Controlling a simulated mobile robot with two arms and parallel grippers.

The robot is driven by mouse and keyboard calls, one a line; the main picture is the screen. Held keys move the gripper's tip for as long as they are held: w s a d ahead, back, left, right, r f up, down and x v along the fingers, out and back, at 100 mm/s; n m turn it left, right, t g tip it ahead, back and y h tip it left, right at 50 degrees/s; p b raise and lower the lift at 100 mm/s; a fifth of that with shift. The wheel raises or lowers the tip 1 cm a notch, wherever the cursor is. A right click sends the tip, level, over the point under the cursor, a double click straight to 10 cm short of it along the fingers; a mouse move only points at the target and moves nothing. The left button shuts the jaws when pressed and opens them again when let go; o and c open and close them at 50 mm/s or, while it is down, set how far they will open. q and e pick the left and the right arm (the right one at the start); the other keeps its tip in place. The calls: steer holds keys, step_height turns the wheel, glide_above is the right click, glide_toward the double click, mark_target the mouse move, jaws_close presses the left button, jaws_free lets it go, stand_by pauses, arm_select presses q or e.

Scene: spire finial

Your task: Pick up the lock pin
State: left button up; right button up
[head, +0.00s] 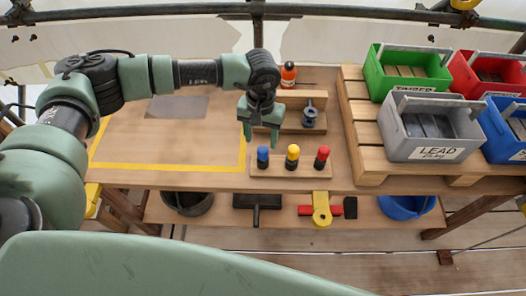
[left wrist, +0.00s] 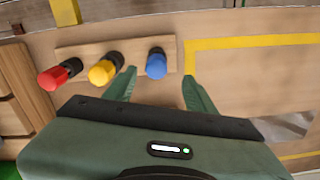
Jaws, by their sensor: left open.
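Three short dark pins with coloured caps stand in a row on a small wooden block (head: 277,172): a blue-capped pin (head: 262,157), a yellow-capped pin (head: 293,156) and a red-capped pin (head: 322,157). No label shows which is the lock pin. My left gripper (head: 260,136) is open and points down, just behind and above the blue-capped pin. In the left wrist view, the blue cap (left wrist: 156,65) shows between the open fingertips (left wrist: 160,75), with no visible contact. The yellow cap (left wrist: 102,72) and red cap (left wrist: 53,78) lie left of it. My right gripper is out of view.
Behind the block stand a wooden stand with a dark grey part (head: 310,116) and an orange bottle (head: 288,75). A pallet at right carries green, red, blue and grey "LEAD" (head: 434,153) bins. The yellow-taped area at left is mostly clear, with a grey sheet (head: 177,107).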

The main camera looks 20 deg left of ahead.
mark_target(263, 148)
arm_select(q)
steer(key=f+p, duration=0.1)
steer(key=f, duration=0.1)
steer(key=f+p, duration=0.1)
steer(key=f, duration=0.1)
steer(key=shift+d+f+p, duration=0.2)
steer(key=shift+f+p, duration=0.1)
steer(key=shift+f, duration=0.5)
jaws_close()
